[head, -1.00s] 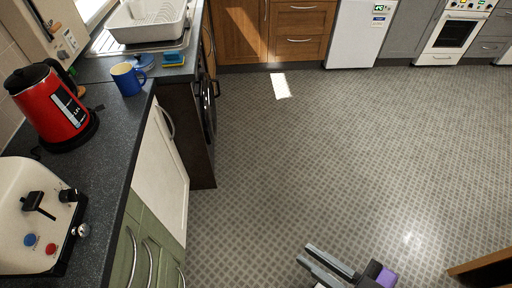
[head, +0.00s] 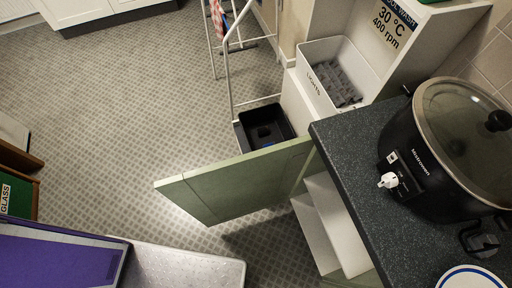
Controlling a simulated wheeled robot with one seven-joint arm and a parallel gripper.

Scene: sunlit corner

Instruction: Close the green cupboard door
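The green cupboard door (head: 240,182) stands open in the head view, swung out from the cupboard under the dark worktop (head: 345,190). Its hinged edge is at the right, by the worktop's corner, and its free edge points left over the floor. White shelves (head: 335,222) show inside the open cupboard. The door's lower part and handle cannot be made out clearly. My gripper is not in view, so its distance from the door cannot be told.
A black slow cooker (head: 440,170) stands on the worktop. Behind the door are a black bin (head: 266,126), a white clothes airer (head: 227,60) and a white box (head: 312,66) labelled LIGHTS. Tiled floor (head: 120,110) is free left of the door.

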